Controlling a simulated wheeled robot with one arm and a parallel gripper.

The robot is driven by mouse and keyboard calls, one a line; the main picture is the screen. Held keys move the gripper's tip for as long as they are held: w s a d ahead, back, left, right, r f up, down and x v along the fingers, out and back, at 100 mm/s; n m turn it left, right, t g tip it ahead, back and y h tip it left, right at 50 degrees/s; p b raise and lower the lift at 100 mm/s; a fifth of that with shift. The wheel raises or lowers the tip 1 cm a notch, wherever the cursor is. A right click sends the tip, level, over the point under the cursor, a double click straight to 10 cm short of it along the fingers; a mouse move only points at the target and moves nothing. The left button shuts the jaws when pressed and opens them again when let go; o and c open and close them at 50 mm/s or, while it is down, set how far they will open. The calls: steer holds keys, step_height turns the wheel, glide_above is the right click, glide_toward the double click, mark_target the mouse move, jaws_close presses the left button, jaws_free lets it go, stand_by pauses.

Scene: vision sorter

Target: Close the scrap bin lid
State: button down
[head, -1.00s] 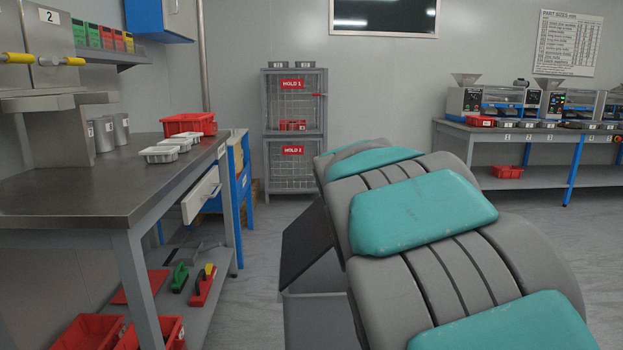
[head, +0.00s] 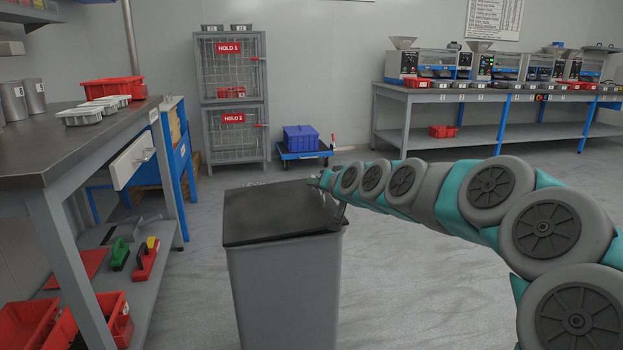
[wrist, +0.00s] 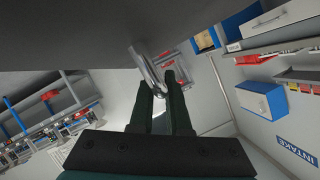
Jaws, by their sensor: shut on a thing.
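The scrap bin (head: 285,295) is a tall grey bin on the floor in the middle of the head view. Its dark lid (head: 275,212) lies across the top, level or nearly so; I cannot tell whether it is fully seated. My gripper (head: 328,186) is at the lid's right edge, with my arm reaching in from the right. In the wrist view my gripper (wrist: 160,95) has its dark fingers around a curved metal handle (wrist: 147,72) and is shut on it. The lid's dark surface (wrist: 70,30) fills the top left there.
A workbench (head: 60,150) with a part-open drawer (head: 132,160) stands left of the bin. Wire hold cages (head: 232,135) and a blue crate on a trolley (head: 300,138) are behind. A long bench (head: 480,95) stands at the back right. Floor right of the bin is clear.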

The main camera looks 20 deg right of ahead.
mark_target(334, 211)
steer(key=shift+d+f, duration=0.15)
steer(key=shift+f, duration=0.65)
steer(key=shift+f+y+b, duration=0.1)
steer(key=shift+y+b, duration=0.2)
steer(key=c, duration=0.9)
jaws_free()
steer(key=shift+m, duration=0.3)
steer(key=shift+d, duration=0.1)
steer(key=v, duration=0.7)
steer(key=shift+s, duration=0.35)
